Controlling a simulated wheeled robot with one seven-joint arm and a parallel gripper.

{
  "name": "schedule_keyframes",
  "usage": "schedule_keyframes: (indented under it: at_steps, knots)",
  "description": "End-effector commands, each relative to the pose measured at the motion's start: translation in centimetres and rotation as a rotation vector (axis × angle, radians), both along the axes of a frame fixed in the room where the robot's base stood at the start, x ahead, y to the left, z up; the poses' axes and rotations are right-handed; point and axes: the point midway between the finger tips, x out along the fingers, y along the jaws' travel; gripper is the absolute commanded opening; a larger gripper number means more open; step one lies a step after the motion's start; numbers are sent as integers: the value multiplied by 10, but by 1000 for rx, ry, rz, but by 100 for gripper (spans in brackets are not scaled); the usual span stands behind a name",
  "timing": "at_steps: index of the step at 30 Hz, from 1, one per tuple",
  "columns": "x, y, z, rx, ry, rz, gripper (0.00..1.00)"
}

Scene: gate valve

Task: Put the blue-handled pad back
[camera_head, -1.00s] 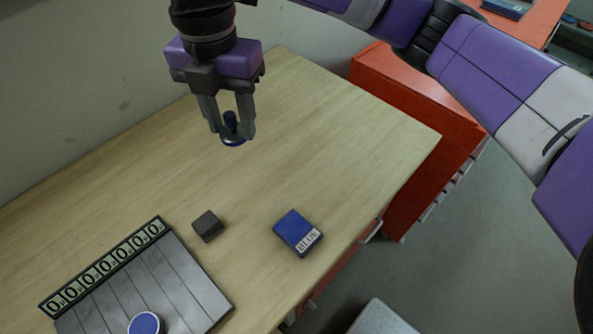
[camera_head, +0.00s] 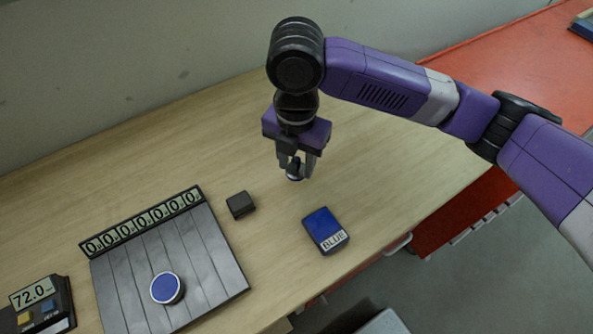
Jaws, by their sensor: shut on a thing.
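My gripper (camera_head: 297,171) is shut on a small dark knobbed piece (camera_head: 295,171) with a round base. It holds the piece in the air above the table, behind the blue block. The fingers hide most of the piece, so its handle colour is hard to tell now. A blue block labelled BLUE (camera_head: 322,226) lies on the table to the lower right of the gripper. A round blue-topped disc (camera_head: 167,287) sits on the grey slatted plate (camera_head: 213,256).
A small dark block (camera_head: 240,204) lies between the plate and the blue block. A row of number displays (camera_head: 145,221) edges the plate. A device reading 72.0 (camera_head: 38,300) stands at the lower left. The wooden table (camera_head: 150,150) is clear at the back; an orange surface (camera_head: 470,65) lies beyond its right side.

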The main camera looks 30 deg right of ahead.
Motion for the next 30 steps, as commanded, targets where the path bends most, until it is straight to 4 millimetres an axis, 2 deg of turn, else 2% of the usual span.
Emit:
schedule_keyframes:
  at_steps: [5, 12, 23, 24, 27, 30]
  knots:
    - [-1, 0, -12, 0, 2, -1, 9]
    - [-1, 0, -43, 0, 1, -1, 9]
    - [0, 0, -48, 0, 0, 0, 9]
    - [0, 0, -47, 0, 0, 0, 47]
    - [0, 0, -47, 0, 0, 0, 63]
    - [0, 0, -47, 0, 0, 0, 63]
